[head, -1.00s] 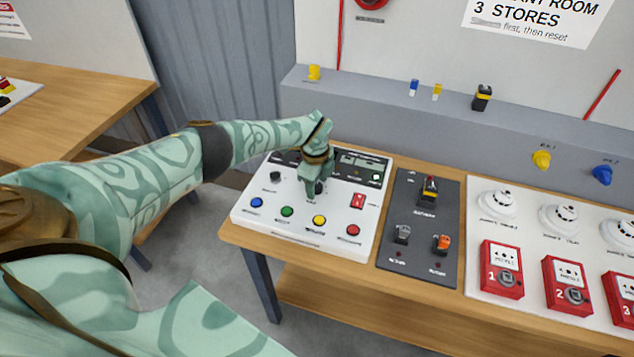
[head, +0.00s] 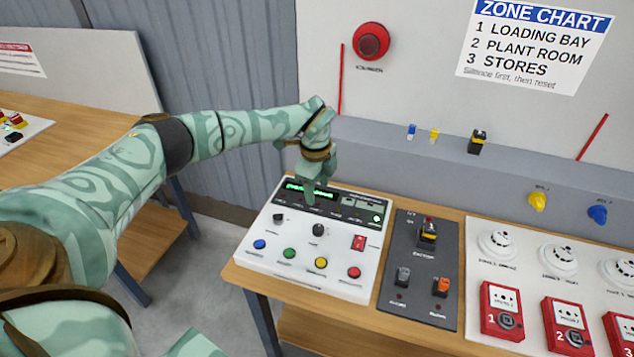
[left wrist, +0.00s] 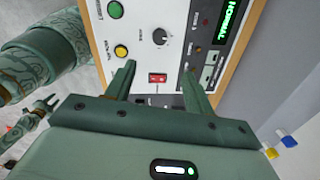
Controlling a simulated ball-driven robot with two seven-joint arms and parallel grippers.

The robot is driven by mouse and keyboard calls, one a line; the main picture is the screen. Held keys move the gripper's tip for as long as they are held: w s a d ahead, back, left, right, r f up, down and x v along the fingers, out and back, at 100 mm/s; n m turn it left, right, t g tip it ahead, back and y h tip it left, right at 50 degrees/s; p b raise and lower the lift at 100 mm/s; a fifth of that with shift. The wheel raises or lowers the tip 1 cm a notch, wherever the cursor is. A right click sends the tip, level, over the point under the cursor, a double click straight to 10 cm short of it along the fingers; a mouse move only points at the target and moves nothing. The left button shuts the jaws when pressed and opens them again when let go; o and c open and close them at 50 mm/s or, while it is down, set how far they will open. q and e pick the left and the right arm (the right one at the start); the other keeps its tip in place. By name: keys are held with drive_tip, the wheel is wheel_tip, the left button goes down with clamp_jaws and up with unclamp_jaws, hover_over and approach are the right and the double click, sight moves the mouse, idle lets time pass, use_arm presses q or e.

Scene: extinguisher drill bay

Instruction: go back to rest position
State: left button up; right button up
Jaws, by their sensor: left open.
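My left gripper (head: 312,198) hangs fingers down over the back part of the white control panel (head: 300,275), in front of its green-lit display (head: 300,188). In the left wrist view its two fingers (left wrist: 158,70) are apart with nothing between them. The red switch (left wrist: 158,78) shows beyond the gap, and the display (left wrist: 232,18) reads NORMAL. The black knob (head: 318,230) stands clear of the fingers. At the left of the left wrist view a small green gripper (left wrist: 46,102), seemingly my right one, shows far off; its jaws are too small to judge.
To the panel's right are a dark switch plate (head: 408,295) and a white board (head: 530,338) with detectors and red call points. A grey ledge (head: 380,150) with small parts runs behind. A second table (head: 75,145) stands left, with open floor between.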

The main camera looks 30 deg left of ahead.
use_arm(q)
drive_tip(key=shift+r, duration=0.3)
